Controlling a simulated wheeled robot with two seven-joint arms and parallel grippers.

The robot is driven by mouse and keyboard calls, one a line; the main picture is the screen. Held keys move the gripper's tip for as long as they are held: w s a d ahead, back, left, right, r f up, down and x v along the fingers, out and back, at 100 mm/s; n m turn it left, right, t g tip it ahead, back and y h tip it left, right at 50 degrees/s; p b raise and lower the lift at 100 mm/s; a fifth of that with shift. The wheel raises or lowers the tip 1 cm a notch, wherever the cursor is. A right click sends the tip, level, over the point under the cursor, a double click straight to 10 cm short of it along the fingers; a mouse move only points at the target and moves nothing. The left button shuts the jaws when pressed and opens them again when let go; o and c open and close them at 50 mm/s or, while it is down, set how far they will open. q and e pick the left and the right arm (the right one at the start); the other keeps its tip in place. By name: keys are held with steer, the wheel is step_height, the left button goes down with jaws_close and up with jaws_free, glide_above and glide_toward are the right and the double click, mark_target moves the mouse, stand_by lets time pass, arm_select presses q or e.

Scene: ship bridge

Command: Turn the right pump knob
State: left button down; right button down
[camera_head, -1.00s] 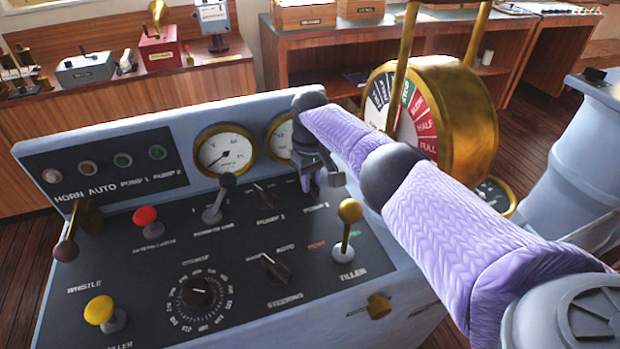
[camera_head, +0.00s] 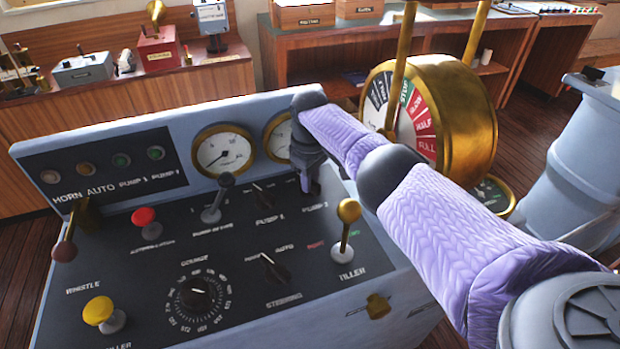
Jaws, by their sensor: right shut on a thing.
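My right gripper (camera_head: 309,187) points down at the upper right of the grey control console (camera_head: 400,292), just above a pump label. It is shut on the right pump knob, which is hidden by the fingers. The left pump knob (camera_head: 263,194) is a small dark pointer knob just left of my gripper, apart from it. My left gripper is out of view.
A brass-topped tiller lever (camera_head: 347,222) stands close below my right gripper, and a grey-topped lever (camera_head: 216,198) stands to its left. The steering knob (camera_head: 273,268) lies lower down. The brass telegraph (camera_head: 468,120) stands behind my right forearm.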

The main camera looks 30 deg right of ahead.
steer(key=shift+r, duration=0.1)
steer(key=c, duration=0.6)
jaws_free()
step_height(320, 180, up, 10)
steer(key=p, duration=0.3)
steer(key=shift+f+p, duration=0.25)
steer(key=shift+p, duration=0.1)
steer(key=shift+r, duration=0.15)
steer(key=shift+r, duration=0.1)
